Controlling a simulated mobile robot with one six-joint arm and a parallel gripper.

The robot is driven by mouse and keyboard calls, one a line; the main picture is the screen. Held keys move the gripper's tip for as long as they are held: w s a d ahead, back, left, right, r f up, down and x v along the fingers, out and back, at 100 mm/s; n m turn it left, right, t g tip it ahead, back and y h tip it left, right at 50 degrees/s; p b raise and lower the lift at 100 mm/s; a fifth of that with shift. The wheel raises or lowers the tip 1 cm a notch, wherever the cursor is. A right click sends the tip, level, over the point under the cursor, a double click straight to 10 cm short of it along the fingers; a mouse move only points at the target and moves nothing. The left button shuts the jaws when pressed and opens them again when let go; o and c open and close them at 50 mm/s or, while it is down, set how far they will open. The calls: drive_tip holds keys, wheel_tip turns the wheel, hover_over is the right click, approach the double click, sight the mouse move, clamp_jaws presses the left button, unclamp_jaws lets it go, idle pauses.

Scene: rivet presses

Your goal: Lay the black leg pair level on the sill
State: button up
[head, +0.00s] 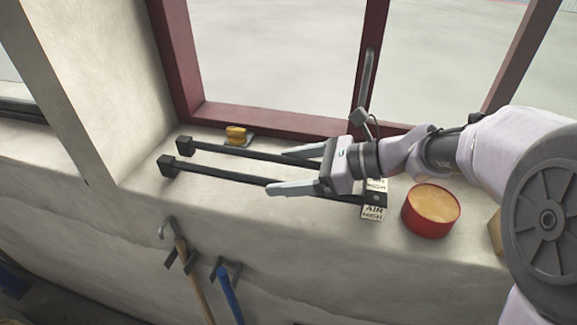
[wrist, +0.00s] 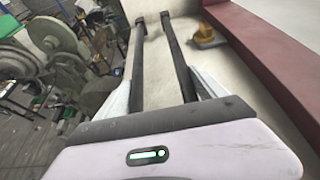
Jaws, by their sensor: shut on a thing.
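The black leg pair (head: 230,177) is two long, roughly parallel black bars with square blocks at their left ends. It lies along or just above the pale sill (head: 230,222); I cannot tell whether it touches all along. My gripper (head: 277,170) is shut on the pair from the right, one grey finger outside each bar. In the wrist view the bars (wrist: 178,62) run away between my fingers (wrist: 162,88), with the end blocks far off. The near ends are partly hidden by my gripper.
White "AIR HIGH" labels (head: 373,213) sit by the right end of the bars. A red round tin (head: 431,212) stands right of them. A yellow object (head: 236,134) sits behind the bars by the dark red window frame (head: 265,120). Tools (head: 228,287) hang below the sill's front edge.

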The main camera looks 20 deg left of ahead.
drive_tip(key=shift+f, duration=0.6)
drive_tip(key=o, duration=1.8)
drive_tip(key=b+v, duration=0.1)
drive_tip(key=v, duration=1.6)
drive_tip(key=shift+w+d+r+b, duration=0.1)
drive_tip(key=shift+d+r+b, duration=0.1)
drive_tip(key=shift+d+b, duration=0.1)
drive_tip(key=shift+a, duration=0.1)
